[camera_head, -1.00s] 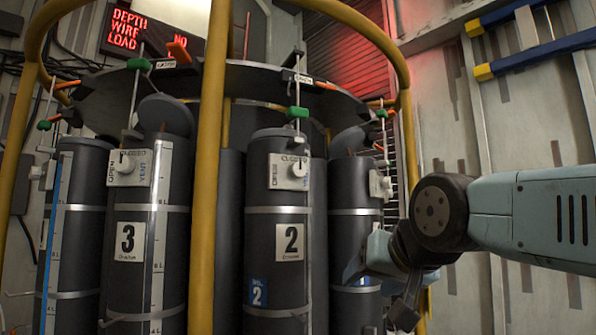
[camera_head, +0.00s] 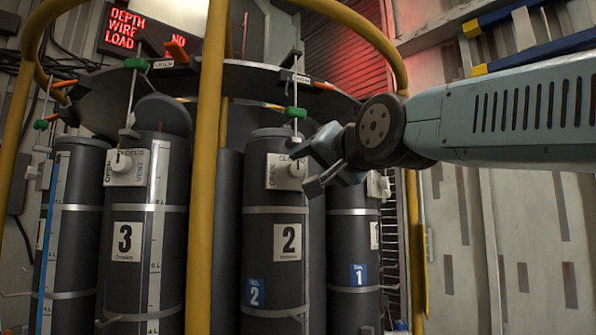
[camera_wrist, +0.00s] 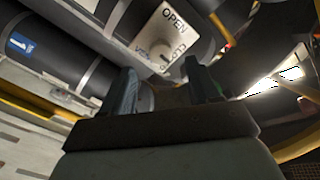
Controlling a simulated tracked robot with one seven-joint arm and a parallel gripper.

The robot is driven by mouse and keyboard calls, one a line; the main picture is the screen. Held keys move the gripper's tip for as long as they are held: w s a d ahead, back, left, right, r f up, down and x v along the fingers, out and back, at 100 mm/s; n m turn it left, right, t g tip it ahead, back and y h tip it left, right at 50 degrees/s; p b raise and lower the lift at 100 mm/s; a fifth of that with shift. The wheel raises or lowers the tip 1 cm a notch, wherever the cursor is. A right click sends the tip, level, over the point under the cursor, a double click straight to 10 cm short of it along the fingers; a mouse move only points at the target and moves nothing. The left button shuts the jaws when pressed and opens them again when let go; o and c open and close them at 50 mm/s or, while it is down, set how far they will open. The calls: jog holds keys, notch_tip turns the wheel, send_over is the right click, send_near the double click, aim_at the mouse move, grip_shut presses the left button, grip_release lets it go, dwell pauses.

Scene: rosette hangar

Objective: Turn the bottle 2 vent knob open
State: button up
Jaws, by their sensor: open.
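Bottle 2 (camera_head: 258,222) is a dark upright cylinder with a "2" label, in the middle of the head view. Its white vent plate (camera_head: 277,172) sits near the top, with a white vent knob (camera_head: 297,169) at its right side. My gripper (camera_head: 307,170) is open, with its fingers just right of the knob and overlapping the plate's right edge. In the wrist view, the plate (camera_wrist: 170,25) shows OPEN and part of CLOSED. The knob (camera_wrist: 160,53) lies beyond the gap between my open fingers (camera_wrist: 161,80). I cannot tell whether they touch it.
Bottle 3 (camera_head: 118,280) stands left, and bottle 1 (camera_head: 350,295) stands right, partly behind my gripper. A yellow upright pipe (camera_head: 207,200) runs between bottles 3 and 2. A green-handled valve lever (camera_head: 295,113) is above bottle 2. Free room lies to the right.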

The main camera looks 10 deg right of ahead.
aim_at(296, 171)
jog(key=shift+x, duration=3.05)
jog(key=shift+a, duration=0.1)
jog(key=c, duration=1)
jog(key=shift+c, duration=0.2)
